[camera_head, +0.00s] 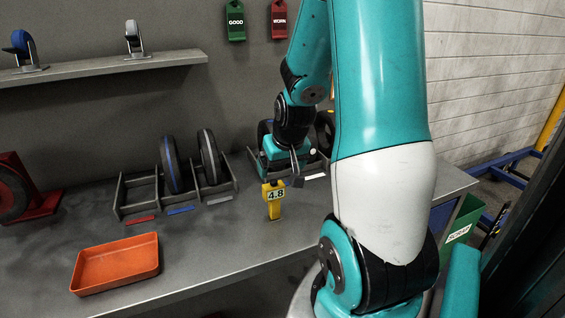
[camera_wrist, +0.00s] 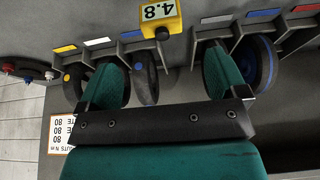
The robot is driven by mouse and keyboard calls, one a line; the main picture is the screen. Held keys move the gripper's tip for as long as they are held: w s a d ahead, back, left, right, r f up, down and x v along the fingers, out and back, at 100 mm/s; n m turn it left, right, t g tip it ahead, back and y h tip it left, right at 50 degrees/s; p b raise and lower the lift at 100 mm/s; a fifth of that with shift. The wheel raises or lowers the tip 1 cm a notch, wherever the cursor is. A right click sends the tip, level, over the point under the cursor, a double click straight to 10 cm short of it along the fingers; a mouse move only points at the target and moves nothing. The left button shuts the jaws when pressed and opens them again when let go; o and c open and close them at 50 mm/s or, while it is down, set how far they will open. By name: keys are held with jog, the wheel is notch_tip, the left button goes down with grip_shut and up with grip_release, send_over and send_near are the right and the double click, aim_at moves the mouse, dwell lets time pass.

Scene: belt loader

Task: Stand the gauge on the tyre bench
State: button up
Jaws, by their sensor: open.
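The gauge (camera_head: 274,199) is a yellow block with a narrow lower part and a display reading 4.8. It appears upright on the grey tyre bench (camera_head: 215,248), in front of the right rack. In the wrist view the gauge (camera_wrist: 161,18) shows upside down at the top edge, partly cut off. My gripper (camera_head: 283,183) is open, just above and behind the gauge in the head view. In the wrist view my gripper's green-padded fingers (camera_wrist: 160,60) are apart, with the gauge beyond their tips and nothing clearly held between them.
A wheel rack (camera_head: 137,197) with wheels stands left of the gauge; another rack (camera_head: 315,172) is partly hidden behind my gripper. An orange tray (camera_head: 116,265) lies at front left. A red stand (camera_head: 40,200) is at far left. A green bin (camera_head: 462,225) is beyond the bench's right end.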

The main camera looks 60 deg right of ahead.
jog(key=a+r+n+y, duration=0.3)
jog(key=a+r+n, duration=0.1)
jog(key=a, duration=0.8)
jog(key=a+r+n+y, duration=0.2)
jog(key=a+r+n, duration=0.1)
jog(key=a, duration=0.9)
jog(key=s+a+r+n+g+y, duration=0.1)
jog(key=s+a+r+n+g, duration=0.2)
jog(key=s+a+n, duration=0.3)
jog(key=s+a+g, duration=0.1)
jog(key=s+a, duration=0.4)
jog(key=shift+s+a+r+n+y, duration=0.25)
jog(key=shift+r+n+y, duration=0.05)
jog(key=shift+r, duration=0.1)
